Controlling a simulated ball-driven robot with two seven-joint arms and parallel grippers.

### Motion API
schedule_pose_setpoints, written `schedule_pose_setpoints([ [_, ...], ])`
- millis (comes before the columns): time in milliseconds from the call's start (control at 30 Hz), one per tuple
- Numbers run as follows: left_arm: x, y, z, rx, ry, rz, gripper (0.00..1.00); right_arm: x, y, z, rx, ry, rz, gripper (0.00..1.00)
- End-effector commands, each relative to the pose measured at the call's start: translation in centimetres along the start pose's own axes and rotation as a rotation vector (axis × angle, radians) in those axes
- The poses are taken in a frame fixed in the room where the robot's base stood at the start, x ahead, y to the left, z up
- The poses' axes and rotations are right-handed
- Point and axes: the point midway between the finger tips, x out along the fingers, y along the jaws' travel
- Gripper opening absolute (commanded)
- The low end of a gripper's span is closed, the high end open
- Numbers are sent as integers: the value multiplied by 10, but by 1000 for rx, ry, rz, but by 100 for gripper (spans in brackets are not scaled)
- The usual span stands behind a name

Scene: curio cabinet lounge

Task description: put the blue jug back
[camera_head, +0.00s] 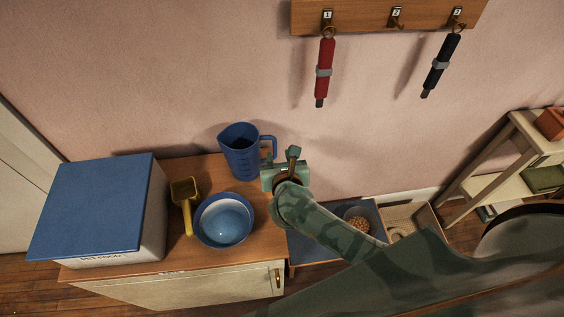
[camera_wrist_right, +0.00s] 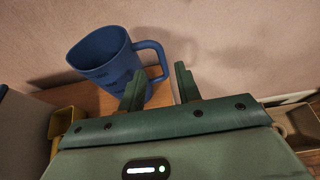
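The blue jug (camera_head: 241,152) stands upright at the back right of the wooden cabinet top (camera_head: 258,239), its handle to the right. It also shows in the right wrist view (camera_wrist_right: 103,58). My right gripper (camera_head: 282,160) is just right of the jug, close to the handle. In the right wrist view my right gripper's fingers (camera_wrist_right: 159,88) are apart with nothing gripped. The handle shows beyond the gap between them; I cannot tell whether a finger touches it. My left gripper is in neither view.
A blue bowl (camera_head: 224,221), a yellow scoop (camera_head: 186,203) and a blue-lidded pet food box (camera_head: 100,206) share the cabinet top. Hooks on a wall board (camera_head: 380,14) hold red (camera_head: 324,70) and dark (camera_head: 440,65) hanging items. A shelf (camera_head: 500,185) stands at right.

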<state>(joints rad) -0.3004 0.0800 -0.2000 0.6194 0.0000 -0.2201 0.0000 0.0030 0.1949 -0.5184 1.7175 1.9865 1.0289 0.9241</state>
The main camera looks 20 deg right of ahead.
Motion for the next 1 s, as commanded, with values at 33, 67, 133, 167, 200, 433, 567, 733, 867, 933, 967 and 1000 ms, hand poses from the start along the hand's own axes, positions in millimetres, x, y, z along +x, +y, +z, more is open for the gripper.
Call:
schedule_pose_setpoints([
  [33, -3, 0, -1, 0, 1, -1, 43, -12, 0, 1, 2, 1, 1, 34],
  [67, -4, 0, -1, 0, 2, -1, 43, -18, 0, 1, 2, 1, 1, 34],
  [133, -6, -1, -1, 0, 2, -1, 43, -30, 0, 0, 0, 0, 0, 34],
  [167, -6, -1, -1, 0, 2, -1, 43, -34, 0, 0, 0, 0, 1, 34],
  [200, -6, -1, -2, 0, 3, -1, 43, -38, 0, 0, 1, 0, 1, 34],
  [433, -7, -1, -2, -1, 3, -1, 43, -47, 0, 0, 0, -1, -1, 34],
  [567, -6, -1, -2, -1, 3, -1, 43, -46, -1, -1, -14, -5, -3, 34],
  [733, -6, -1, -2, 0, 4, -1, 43, -30, -18, -27, -459, -110, -42, 34],
  [867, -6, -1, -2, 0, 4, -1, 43, -22, -28, -114, -1341, -198, 41, 34],
  [933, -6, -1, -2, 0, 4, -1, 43, -33, -33, -192, -1847, -216, 209, 34],
  [967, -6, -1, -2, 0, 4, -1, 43, -40, -38, -220, -2012, -224, 287, 34],
  [1000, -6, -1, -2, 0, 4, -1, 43, -53, -45, -259, -2210, -233, 404, 34],
])
